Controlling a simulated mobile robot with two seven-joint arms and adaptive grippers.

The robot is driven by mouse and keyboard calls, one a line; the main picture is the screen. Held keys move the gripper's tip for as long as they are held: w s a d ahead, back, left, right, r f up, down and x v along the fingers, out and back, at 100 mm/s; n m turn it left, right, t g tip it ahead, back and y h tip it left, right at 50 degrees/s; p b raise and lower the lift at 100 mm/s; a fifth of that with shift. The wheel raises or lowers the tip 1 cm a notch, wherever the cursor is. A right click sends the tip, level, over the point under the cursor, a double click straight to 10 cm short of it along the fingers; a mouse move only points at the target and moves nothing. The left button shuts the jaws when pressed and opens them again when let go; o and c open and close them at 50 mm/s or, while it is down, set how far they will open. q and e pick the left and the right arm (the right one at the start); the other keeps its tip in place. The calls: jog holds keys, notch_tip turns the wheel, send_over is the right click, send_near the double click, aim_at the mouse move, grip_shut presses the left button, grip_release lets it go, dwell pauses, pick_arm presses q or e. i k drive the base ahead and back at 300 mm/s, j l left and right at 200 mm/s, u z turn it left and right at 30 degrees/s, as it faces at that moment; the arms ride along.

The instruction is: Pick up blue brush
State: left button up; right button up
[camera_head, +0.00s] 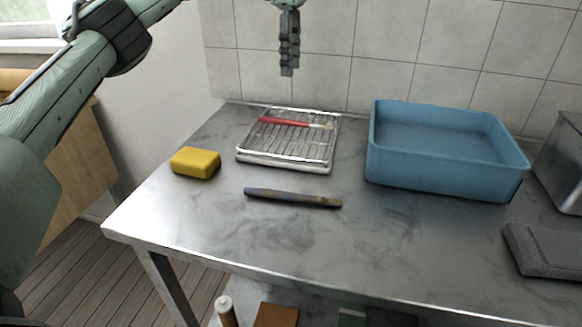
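A slim stick-like brush with a worn blue and brown surface (292,197) lies flat on the metal table (225,240), in front of the wire rack. It is the only brush with blue on it in view. My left gripper (289,70) hangs fingers down at the top middle, in front of the tiled wall in the picture and well apart from the brush. Its fingers show edge-on as one narrow column, so their opening is hidden. Nothing shows held in it. My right gripper is out of view.
A red-handled brush (283,122) lies on the wire rack (262,146). A yellow sponge (195,162) sits to the left. A blue tub (440,165) stands at the right, near grey metal items (545,248). The tabletop in front of the brush is clear.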

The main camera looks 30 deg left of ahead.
aim_at(268, 194)
jog(key=k, duration=2)
